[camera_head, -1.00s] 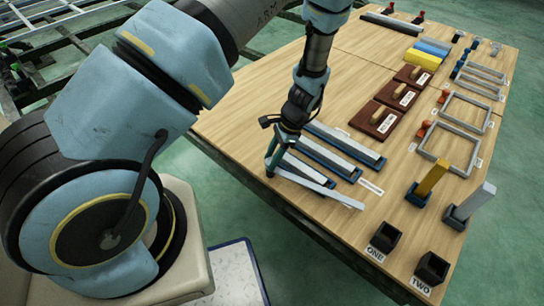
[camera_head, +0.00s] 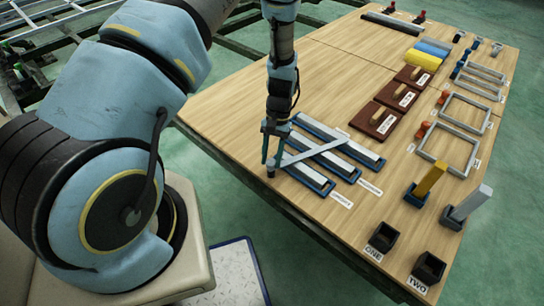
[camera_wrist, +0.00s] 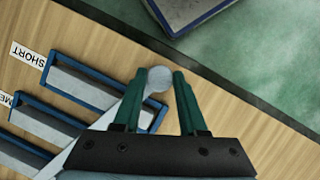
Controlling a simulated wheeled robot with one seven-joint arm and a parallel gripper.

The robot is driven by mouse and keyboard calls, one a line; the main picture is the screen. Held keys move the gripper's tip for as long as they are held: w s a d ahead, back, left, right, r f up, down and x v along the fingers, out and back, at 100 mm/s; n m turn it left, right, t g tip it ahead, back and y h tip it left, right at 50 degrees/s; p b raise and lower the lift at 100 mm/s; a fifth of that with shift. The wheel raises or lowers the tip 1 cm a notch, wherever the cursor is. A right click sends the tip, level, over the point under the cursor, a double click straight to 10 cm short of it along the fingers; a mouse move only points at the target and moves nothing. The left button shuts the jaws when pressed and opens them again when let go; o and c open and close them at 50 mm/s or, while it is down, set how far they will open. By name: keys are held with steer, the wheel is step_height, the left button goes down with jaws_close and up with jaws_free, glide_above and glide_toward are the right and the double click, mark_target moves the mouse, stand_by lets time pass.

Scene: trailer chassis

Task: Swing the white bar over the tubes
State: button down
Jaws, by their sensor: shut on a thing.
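The white bar (camera_head: 312,152) lies slantwise across the trays of grey tubes in the head view, its far end pointing to the upper right. In the wrist view the bar (camera_wrist: 75,152) runs down and left from a round grey knob (camera_wrist: 158,79) at its near end. My gripper (camera_head: 270,160) is at the left table edge, fingers pointing down. In the wrist view its green fingers (camera_wrist: 160,82) are shut on the knob. The grey tubes (camera_head: 306,174) lie in long blue trays (camera_head: 330,188), partly hidden under the bar. Whether the bar touches them cannot be told.
Labels stand by the trays, one reading SHORT (camera_wrist: 27,55). Brown boards with handles (camera_head: 374,119) lie beyond the trays. Black cups (camera_head: 383,238) and upright blocks (camera_head: 430,180) stand to the right. The table front between trays and cups is clear.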

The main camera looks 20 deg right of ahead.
steer(key=shift+n+g+h, duration=0.3)
steer(key=shift+n+h, duration=0.5)
steer(key=shift+n, duration=1.5)
steer(key=shift+c, duration=2.2)
jaws_free()
steer(key=shift+a, duration=0.1)
steer(key=v, duration=1.1)
steer(key=shift+w+f, duration=0.1)
